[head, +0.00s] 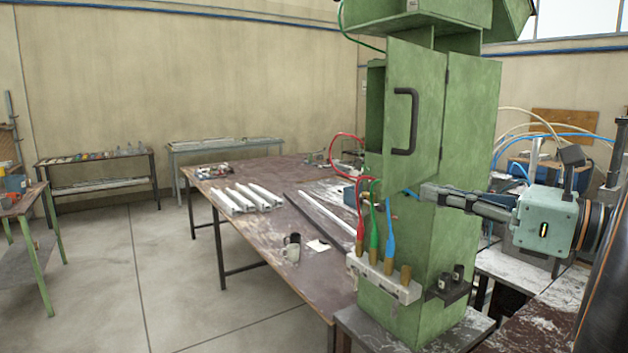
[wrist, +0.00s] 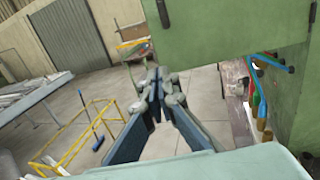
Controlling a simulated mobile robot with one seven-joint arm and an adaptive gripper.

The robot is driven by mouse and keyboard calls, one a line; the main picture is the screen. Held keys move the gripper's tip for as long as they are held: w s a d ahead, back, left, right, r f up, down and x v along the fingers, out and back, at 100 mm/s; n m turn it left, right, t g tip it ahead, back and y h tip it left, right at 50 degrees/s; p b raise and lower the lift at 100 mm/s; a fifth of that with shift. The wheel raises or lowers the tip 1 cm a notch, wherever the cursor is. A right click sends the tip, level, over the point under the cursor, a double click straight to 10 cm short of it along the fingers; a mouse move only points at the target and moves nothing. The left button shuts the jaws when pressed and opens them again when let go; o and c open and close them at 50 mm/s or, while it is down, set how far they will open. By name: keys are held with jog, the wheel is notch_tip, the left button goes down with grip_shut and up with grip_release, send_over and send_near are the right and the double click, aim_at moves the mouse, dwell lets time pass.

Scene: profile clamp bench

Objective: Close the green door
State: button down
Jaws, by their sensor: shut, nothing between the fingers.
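The green door (head: 425,90) is on the tall green cabinet (head: 470,130). It stands partly open, hinged on its right side, with its free left edge away from the cabinet and a dark opening behind it. A black bar handle (head: 405,122) is on its face. My gripper (head: 424,192) is shut and empty, pointing left just below the door's lower edge. In the wrist view, my gripper (wrist: 155,82) is just below the door (wrist: 230,30), and part of the handle (wrist: 162,12) shows at the top. I cannot tell whether the gripper touches the door.
The floor (head: 130,270) further left is clear.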

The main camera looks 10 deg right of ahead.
aim_at(384, 183)
jog(key=p+x, duration=0.1)
jog(key=x, duration=0.5)
jog(key=shift+w+a, duration=0.1)
jog(key=shift+w, duration=0.05)
